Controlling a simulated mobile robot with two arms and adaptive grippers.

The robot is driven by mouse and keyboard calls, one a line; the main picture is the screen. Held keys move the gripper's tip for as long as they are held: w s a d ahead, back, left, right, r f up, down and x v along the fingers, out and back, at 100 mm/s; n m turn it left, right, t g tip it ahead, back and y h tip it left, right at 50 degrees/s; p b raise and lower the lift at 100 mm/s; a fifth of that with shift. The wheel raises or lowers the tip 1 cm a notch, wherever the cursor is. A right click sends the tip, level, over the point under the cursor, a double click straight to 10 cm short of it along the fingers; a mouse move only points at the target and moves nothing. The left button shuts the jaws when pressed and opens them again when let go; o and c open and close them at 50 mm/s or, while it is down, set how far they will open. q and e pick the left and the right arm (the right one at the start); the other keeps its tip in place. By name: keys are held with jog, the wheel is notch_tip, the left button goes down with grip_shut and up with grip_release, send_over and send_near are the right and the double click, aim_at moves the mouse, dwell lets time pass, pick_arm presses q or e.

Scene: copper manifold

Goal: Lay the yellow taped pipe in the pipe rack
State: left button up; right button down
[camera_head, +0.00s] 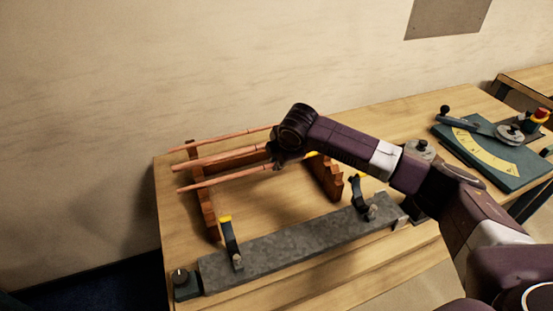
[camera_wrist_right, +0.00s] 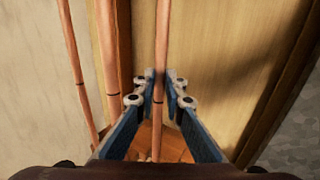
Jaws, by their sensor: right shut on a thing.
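My right gripper (camera_head: 277,162) is over the pipe rack (camera_head: 207,217), shut on a copper pipe (camera_head: 225,180), the nearest of three. In the right wrist view this pipe (camera_wrist_right: 161,45) runs between the fingertips (camera_wrist_right: 160,88) and has a dark band. Its left end reaches past the rack's left support; I cannot tell whether it rests there. A small yellow patch (camera_head: 312,154) shows beside my wrist; I cannot tell which pipe it belongs to. Two other pipes (camera_head: 215,161) (camera_head: 225,138) lie across the rack behind, roughly parallel. My left gripper is not in view.
A grey bar fixture (camera_head: 290,247) with two upright black, yellow-tipped clamps (camera_head: 230,243) (camera_head: 359,193) stands in front of the rack. A small knob box (camera_head: 183,283) sits at its left end. A green angle plate with yellow scale (camera_head: 495,150) lies at the right.

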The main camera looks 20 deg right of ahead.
jog(key=c, duration=1.9)
grip_release()
jog(key=shift+c, duration=0.2)
jog(key=shift+o, duration=0.7)
jog(key=shift+o, duration=1)
jog(key=shift+r, duration=0.1)
notch_tip(320, 180, up, 7)
jog(key=p, duration=0.6)
